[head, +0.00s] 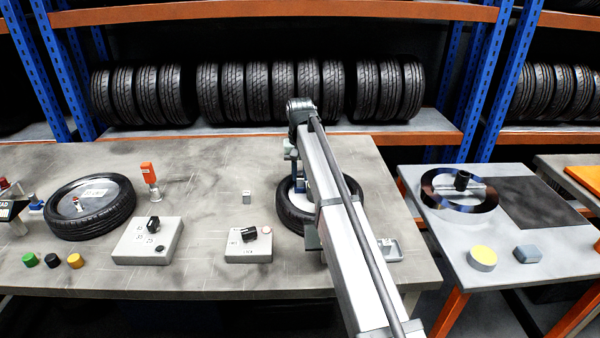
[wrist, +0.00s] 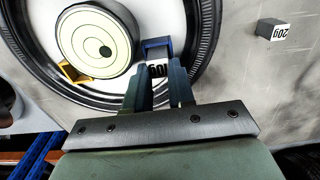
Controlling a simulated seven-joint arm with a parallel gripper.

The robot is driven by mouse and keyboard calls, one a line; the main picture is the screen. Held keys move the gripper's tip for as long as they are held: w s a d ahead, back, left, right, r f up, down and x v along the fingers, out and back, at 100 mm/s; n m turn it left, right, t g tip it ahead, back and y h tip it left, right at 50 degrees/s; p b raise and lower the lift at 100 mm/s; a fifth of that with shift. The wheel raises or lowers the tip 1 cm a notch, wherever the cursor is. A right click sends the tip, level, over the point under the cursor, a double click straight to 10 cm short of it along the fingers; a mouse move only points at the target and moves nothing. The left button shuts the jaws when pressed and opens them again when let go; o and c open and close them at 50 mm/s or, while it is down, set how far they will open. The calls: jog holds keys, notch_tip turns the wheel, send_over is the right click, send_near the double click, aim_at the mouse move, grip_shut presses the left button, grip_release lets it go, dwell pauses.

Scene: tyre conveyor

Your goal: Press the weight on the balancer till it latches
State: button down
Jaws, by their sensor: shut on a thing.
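In the wrist view, my gripper (wrist: 158,78) is shut on a small weight (wrist: 158,70) with dark printed digits, partly hidden between the fingers. The weight is at the open side of a blue bracket (wrist: 157,45) on the white inside of the wheel. I cannot tell whether it is seated. The balancer's cream round hub (wrist: 88,28) with a green ring is left of the bracket, and a yellow bracket (wrist: 75,72) is at its lower edge. The black tyre (wrist: 202,40) surrounds them. In the head view, the tyre (head: 290,212) is partly behind my arm, which hides the weight.
A loose weight marked 20g (wrist: 272,28) lies outside the tyre; it also shows in the head view (head: 246,197). Control boxes (head: 147,241) (head: 248,246) stand in front. Another tyre (head: 92,228) and an orange-topped tool (head: 148,172) are left. A small tray (head: 390,250) is right of my arm.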

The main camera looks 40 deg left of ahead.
jog(key=shift+f, duration=0.45)
dwell(1.1)
jog(key=c, duration=0.9)
grip_release()
jog(key=shift+r, duration=0.5)
notch_tip(320, 180, up, 13)
jog(key=shift+f, duration=0.1)
